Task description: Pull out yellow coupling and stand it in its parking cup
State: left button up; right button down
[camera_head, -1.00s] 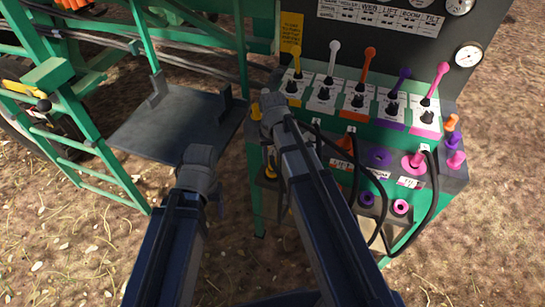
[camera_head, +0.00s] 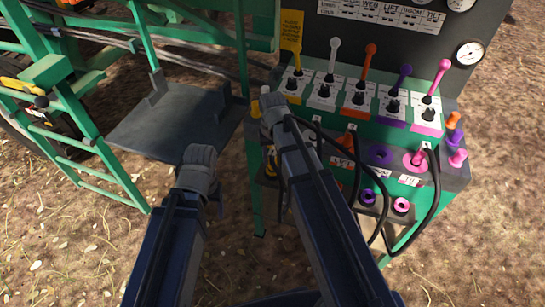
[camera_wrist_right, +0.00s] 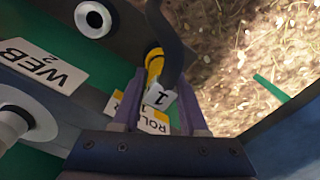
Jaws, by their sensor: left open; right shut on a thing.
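The yellow coupling (camera_wrist_right: 155,66) shows in the right wrist view at the panel face, with a black hose crossing in front of it and a white tag marked 1 (camera_wrist_right: 160,97) beside it. My right gripper (camera_wrist_right: 162,90) is shut on it, one finger on each side. I cannot tell whether it is still seated in its socket. In the head view my right arm (camera_head: 272,108) covers this spot, and the yellow parking cup cannot be made out. My left gripper (camera_head: 199,158) is open and empty in front of the grey platform, left of the panel.
The green panel carries several coloured levers (camera_head: 371,52), a purple socket (camera_head: 380,155) and a pink coupling (camera_head: 415,160) with a hose. Lower purple (camera_head: 367,197) and pink (camera_head: 401,206) rings sit below. The grey platform (camera_head: 178,122) is bare. Loose black hoses hang right of my right arm.

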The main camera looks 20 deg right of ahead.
jog(key=shift+c, duration=1.8)
grip_release()
jog(key=shift+o, duration=0.3)
jog(key=o, duration=0.3)
jog(key=shift+r, duration=0.15)
jog(key=shift+r+p, duration=3.4)
jog(key=shift+p, duration=0.1)
jog(key=shift+f, duration=0.15)
notch_tip(320, 180, down, 6)
jog(key=b, duration=0.6)
